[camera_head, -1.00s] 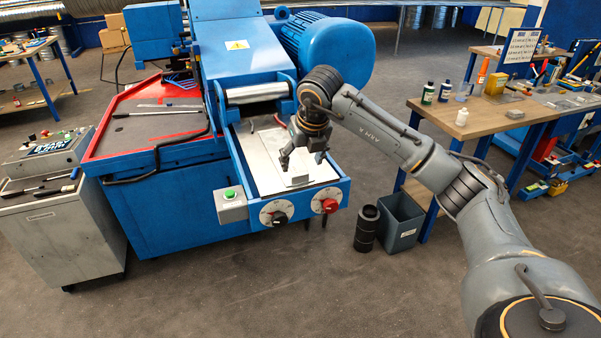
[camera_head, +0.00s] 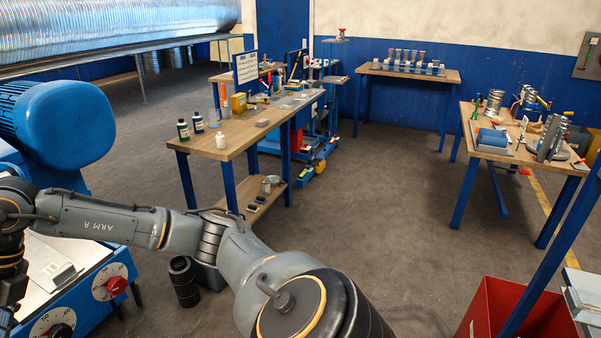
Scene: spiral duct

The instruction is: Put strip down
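No strip can be made out for certain in the head view. A small grey metal piece (camera_head: 62,272) rests on the white tray (camera_head: 92,252) of the blue machine at the left edge; whether it is the strip I cannot tell. My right arm reaches in from the bottom to the left edge. My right gripper (camera_head: 6,312) is dark and mostly cut off by that edge, beside the machine's front, so its fingers and anything in them cannot be read. My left gripper is out of view.
A wooden bench (camera_head: 235,132) with bottles and tools stands mid-left. Another wooden table (camera_head: 500,155) with metal cylinders is at right. A red bin (camera_head: 510,315) sits at lower right. Black cylinders (camera_head: 184,282) stand near the machine. The middle floor is clear.

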